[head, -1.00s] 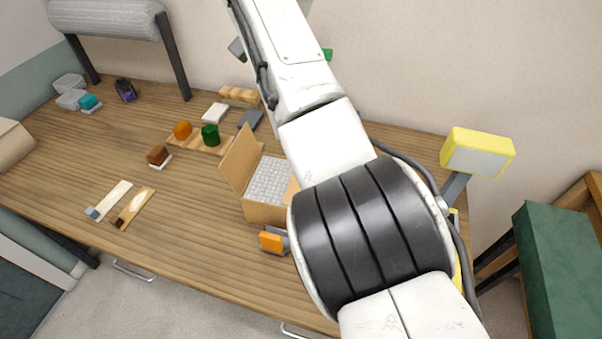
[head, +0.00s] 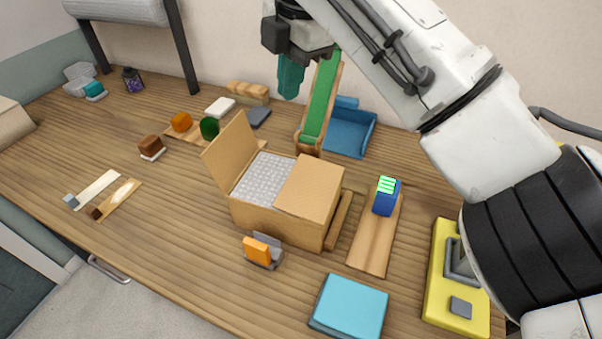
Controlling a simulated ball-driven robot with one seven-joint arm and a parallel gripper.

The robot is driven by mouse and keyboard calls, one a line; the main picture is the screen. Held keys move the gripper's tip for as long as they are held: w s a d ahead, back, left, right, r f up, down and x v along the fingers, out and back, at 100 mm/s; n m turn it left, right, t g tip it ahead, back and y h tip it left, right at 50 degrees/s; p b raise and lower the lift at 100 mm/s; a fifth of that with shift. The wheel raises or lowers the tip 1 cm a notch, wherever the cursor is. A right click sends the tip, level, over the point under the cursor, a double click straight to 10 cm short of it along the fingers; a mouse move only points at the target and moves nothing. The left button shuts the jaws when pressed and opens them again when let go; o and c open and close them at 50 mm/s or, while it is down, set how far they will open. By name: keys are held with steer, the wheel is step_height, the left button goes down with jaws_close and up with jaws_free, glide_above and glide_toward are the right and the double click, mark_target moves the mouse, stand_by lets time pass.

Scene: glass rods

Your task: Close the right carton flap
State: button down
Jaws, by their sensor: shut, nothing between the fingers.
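The carton (head: 275,219) stands on the wooden table, packed with pale bubbled wrap (head: 263,179). Its left flap (head: 229,152) stands up, leaning outward to the left. Its right flap (head: 312,188) lies flat over the right half of the opening. My gripper (head: 289,92), with teal fingers pointing down, is shut and empty. It is above and behind the carton, apart from both flaps.
A green-lined ramp (head: 321,100) and a blue tray (head: 350,135) are behind the carton. A wooden board with a blue device (head: 384,197) lies to its right. An orange block in a grey holder (head: 257,250) and a light-blue box (head: 348,307) are in front.

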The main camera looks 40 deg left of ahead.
step_height(320, 180, down, 3)
steer(key=d+n+h+b, duration=0.1)
steer(key=d+n, duration=0.1)
steer(key=n, duration=0.3)
glide_toward(291, 180)
steer(key=shift+n, duration=0.4)
steer(key=f, duration=0.6)
steer(key=shift+w+a+f, duration=0.1)
steer(key=shift+a+f, duration=0.3)
